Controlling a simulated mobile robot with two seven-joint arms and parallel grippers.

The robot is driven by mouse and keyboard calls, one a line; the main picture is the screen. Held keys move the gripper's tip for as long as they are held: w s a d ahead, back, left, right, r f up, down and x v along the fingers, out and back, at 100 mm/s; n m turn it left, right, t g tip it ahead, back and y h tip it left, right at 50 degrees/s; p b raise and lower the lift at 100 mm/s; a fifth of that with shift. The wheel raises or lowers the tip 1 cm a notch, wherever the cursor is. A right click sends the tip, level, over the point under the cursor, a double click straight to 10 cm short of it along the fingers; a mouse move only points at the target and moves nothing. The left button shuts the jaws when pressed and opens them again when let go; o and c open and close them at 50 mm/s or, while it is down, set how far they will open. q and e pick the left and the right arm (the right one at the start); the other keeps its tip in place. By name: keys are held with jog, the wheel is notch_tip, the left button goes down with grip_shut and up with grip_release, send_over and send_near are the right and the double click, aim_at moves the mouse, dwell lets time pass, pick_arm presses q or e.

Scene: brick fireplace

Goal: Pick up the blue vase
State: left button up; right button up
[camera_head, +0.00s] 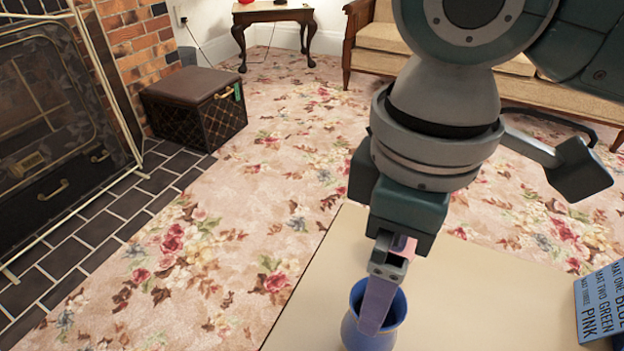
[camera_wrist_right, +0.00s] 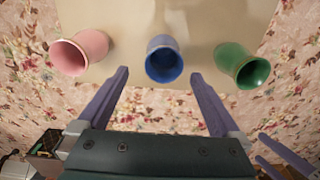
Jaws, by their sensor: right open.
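The blue vase (camera_head: 398,312) stands on the beige tabletop (camera_head: 480,300) at the bottom of the head view, partly covered by a finger of my right gripper (camera_head: 376,328). In the right wrist view the blue vase (camera_wrist_right: 163,60) has its round mouth facing the camera. My right gripper (camera_wrist_right: 158,73) is open, with its two purple fingertips on either side of the vase's line and nothing held.
A pink vase (camera_wrist_right: 82,52) and a green vase (camera_wrist_right: 242,66) stand either side of the blue one, with gaps between. A blue lettered sign (camera_head: 601,303) is at the table's right. A dark ottoman (camera_head: 195,108), brick fireplace and sofa (camera_head: 385,38) are farther off.

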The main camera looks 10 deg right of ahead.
aim_at(353, 340)
jog(key=f, duration=0.1)
jog(key=f+b, duration=0.2)
jog(key=f, duration=0.1)
jog(key=shift+s+d+f, duration=0.1)
jog(key=shift+s+d, duration=0.3)
jog(key=f+b, duration=0.1)
jog(key=f, duration=0.1)
jog(key=f+b, duration=0.1)
jog(key=b, duration=0.1)
jog(key=a+f+b, duration=0.1)
jog(key=f, duration=0.1)
jog(key=shift+w+f+b, duration=0.1)
jog(key=shift+f+b, duration=0.2)
jog(key=shift+f, duration=0.05)
pick_arm(q)
notch_tip(353, 340, down, 7)
jog(key=shift+s+d, duration=0.45)
pick_arm(e)
jog(key=shift+r, duration=0.1)
jog(key=shift+c, duration=0.2)
jog(key=shift+c, duration=0.8)
jog(key=c, duration=1.2)
